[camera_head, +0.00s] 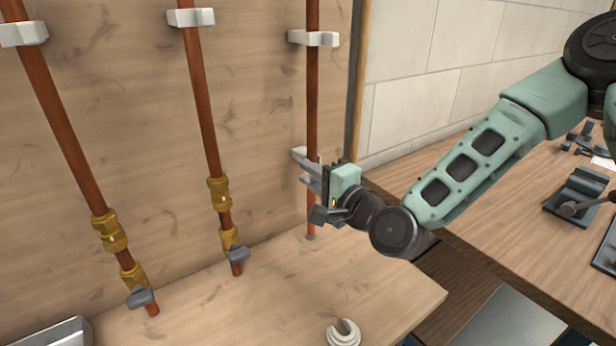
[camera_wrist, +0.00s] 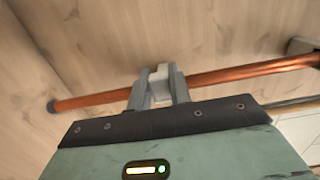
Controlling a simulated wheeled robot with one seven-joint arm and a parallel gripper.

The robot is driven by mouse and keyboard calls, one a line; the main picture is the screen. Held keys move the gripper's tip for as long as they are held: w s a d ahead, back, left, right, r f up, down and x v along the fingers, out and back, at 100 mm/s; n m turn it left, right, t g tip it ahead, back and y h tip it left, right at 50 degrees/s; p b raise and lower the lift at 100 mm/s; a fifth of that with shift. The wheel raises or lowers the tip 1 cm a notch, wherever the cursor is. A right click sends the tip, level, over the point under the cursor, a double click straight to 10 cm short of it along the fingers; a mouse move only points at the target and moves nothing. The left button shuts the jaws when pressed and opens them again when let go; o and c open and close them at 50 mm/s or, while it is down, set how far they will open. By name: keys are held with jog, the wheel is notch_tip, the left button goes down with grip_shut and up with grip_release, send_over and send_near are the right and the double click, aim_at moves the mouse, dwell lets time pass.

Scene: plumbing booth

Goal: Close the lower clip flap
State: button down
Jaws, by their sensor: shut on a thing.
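The lower clip (camera_wrist: 161,76) is a small pale block against the right-hand copper pipe (camera_head: 312,100). In the wrist view it sits between the two grey fingers of my gripper (camera_wrist: 158,88), one on each side, and the jaws are shut on it. The pipe (camera_wrist: 235,73) runs behind the fingers there. In the head view my gripper (camera_head: 309,174) reaches from the right to the pipe, low above the bench, and covers most of the clip. I cannot tell whether the flap is fully closed.
An upper clip (camera_head: 313,38) holds the same pipe higher up. Two more copper pipes with brass fittings (camera_head: 219,194) stand left on the wooden wall. A pale ring-shaped part (camera_head: 343,332) lies on the bench (camera_head: 270,300). A tool table (camera_head: 500,220) stands right, below my arm.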

jog(key=n+g+y, duration=0.1)
jog(key=g, duration=0.1)
jog(key=d+n+g+y+p, duration=0.1)
jog(key=n+g+y, duration=0.3)
jog(key=shift+w+d+p, duration=0.3)
jog(key=shift+w+d, duration=0.05)
jog(key=shift+w+d+f+n+g+h+p, duration=0.2)
jog(key=shift+w+n+g+p, duration=0.25)
jog(key=shift+n+g, duration=2.05)
jog(key=shift+w+d+r+n+g+h+p, duration=0.15)
jog(key=shift+w+d+n+g+p, duration=0.25)
jog(key=shift+n+g, duration=2.1)
jog(key=shift+w+d+f+n+g+h+p, duration=0.15)
jog(key=shift+w+n+g+p, duration=0.6)
jog(key=shift+g, duration=3.25)
jog(key=shift+s+r+n+g+b, duration=0.1)
jog(key=shift+r+n+g+b, duration=0.15)
jog(key=shift+n+b, duration=0.2)
jog(key=c, duration=1.3)
grip_release()
